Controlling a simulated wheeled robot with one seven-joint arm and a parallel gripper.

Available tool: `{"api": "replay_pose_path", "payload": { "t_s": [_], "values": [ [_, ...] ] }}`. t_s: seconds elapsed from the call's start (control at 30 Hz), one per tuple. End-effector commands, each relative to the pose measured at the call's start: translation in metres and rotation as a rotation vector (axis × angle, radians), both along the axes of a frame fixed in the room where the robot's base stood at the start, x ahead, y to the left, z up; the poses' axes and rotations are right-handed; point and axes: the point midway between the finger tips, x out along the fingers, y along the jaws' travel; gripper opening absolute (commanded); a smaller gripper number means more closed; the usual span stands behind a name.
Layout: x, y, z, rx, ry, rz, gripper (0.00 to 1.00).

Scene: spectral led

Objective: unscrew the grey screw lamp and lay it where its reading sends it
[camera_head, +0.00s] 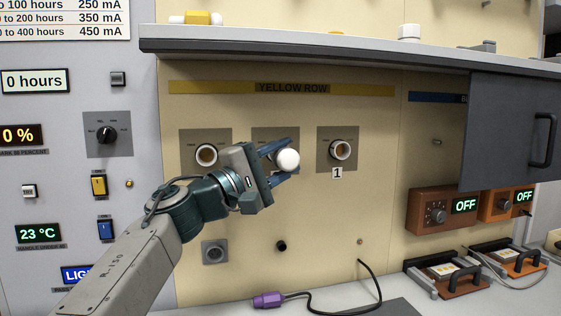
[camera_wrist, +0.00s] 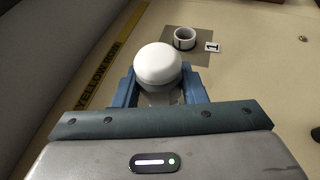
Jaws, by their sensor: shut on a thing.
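The screw lamp (camera_head: 288,160) has a round white head and is at the middle position of the yellow row. My gripper (camera_head: 280,161) is shut on it, with one blue finger above and one below in the head view. In the wrist view the white lamp head (camera_wrist: 158,67) sits between the two blue fingers (camera_wrist: 158,92). The lamp's base is mostly hidden by its head and the fingers, so I cannot tell whether it is still in its socket. The mounting plate (camera_head: 290,134) behind it is partly covered.
Empty-looking sockets stand at left (camera_head: 206,154) and right (camera_head: 340,150), the right one above a "1" label (camera_head: 338,173). A shelf (camera_head: 330,50) overhangs the row. A grey cabinet door (camera_head: 505,130) is at right. A purple connector (camera_head: 268,299) lies on the counter below.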

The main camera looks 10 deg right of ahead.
Motion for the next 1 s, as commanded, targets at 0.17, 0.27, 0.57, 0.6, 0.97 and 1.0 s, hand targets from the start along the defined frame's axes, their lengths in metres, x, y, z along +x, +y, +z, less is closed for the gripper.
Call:
{"api": "replay_pose_path", "payload": {
  "t_s": [0.17,0.27,0.57,0.6,0.97,1.0],
  "values": [
    [-0.005,0.0,-0.001,0.001,0.0,0.0,0.02],
    [-0.008,0.0,-0.001,0.001,-0.001,0.0,0.02],
    [-0.008,-0.001,0.0,0.001,0.0,-0.001,0.02],
    [-0.009,-0.001,0.0,0.001,0.0,-0.001,0.02],
    [-0.026,-0.001,-0.002,0.002,0.001,0.0,0.02],
    [-0.026,-0.001,-0.001,0.002,0.001,0.0,0.02]
  ]
}}
